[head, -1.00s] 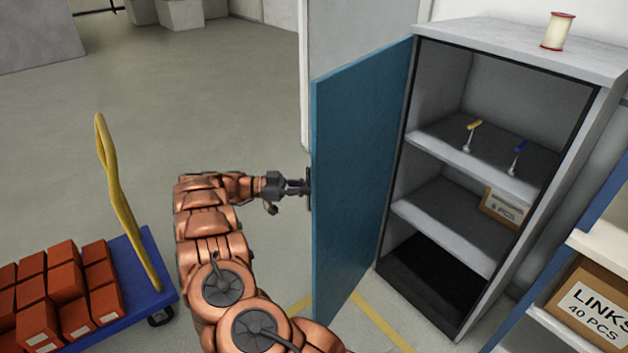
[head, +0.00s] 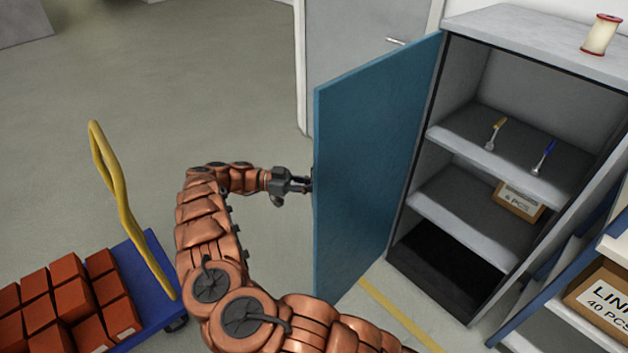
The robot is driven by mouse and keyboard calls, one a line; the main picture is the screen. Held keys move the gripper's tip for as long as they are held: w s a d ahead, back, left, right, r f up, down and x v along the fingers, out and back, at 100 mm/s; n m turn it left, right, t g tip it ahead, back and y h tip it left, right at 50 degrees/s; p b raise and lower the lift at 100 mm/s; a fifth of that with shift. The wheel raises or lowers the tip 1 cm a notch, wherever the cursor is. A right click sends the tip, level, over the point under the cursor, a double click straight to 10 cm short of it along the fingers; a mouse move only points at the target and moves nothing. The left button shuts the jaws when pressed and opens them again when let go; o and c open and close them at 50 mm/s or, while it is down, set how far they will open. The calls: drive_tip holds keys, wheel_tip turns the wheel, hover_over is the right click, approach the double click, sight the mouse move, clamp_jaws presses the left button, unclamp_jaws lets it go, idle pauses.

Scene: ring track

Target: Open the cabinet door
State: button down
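The grey cabinet (head: 545,42) stands at the right with its blue door (head: 372,165) swung wide open to the left. Its inside shows two shelves and a dark bottom. My gripper (head: 305,184) is at the free outer edge of the door, on the far side from the cabinet's inside. The fingertips reach to the door's edge and are partly hidden by it. The handle is not visible, so I cannot tell whether the fingers are closed on it.
A blue cart (head: 150,262) with a yellow handle (head: 112,180) and several red boxes (head: 72,300) stands at the left. A shelf with a carton (head: 603,305) is at the lower right. A spool (head: 600,35) stands on the cabinet. Grey floor behind my arm is clear.

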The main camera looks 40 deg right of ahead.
drive_tip(key=shift+w, duration=0.1)
drive_tip(key=c, duration=1.2)
unclamp_jaws()
drive_tip(key=shift+w, duration=0.15)
